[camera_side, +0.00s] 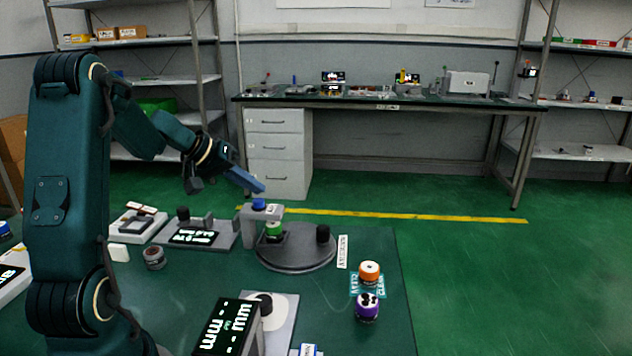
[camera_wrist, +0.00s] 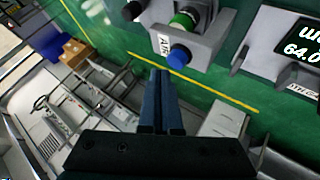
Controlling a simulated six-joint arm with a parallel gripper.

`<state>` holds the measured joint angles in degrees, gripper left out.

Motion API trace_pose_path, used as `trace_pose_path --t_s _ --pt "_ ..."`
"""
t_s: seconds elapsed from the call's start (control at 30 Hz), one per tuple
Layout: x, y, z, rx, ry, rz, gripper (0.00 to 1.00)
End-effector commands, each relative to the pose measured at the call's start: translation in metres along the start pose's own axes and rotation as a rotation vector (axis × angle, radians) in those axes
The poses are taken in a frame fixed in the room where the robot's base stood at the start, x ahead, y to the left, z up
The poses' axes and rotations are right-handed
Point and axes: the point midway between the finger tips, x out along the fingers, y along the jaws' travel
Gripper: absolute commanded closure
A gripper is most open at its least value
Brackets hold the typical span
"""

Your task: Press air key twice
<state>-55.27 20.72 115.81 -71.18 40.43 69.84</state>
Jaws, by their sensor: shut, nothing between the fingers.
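The blue round key (camera_side: 259,204) sits on top of a grey stand (camera_side: 250,230); in the wrist view the blue key (camera_wrist: 178,57) is beside a small white label (camera_wrist: 160,42) that seems to read AIR. My gripper (camera_side: 260,187) is shut and empty, its fingertips just above the blue key in the side view with a small gap. In the wrist view the shut fingertips (camera_wrist: 160,76) are close beside the blue key and do not appear to touch it. A green cylinder (camera_side: 274,230) is under the stand's arm.
A display unit (camera_side: 198,236) is at left, another (camera_side: 228,326) in front. Orange (camera_side: 369,272) and purple (camera_side: 367,307) pots stand at right.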

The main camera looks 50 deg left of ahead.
Motion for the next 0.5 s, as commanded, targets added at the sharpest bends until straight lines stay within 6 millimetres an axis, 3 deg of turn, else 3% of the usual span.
trace_pose_path --t_s 0.5 --pt "-0.011 0.007 -0.009 0.004 0.005 0.002 1.0"
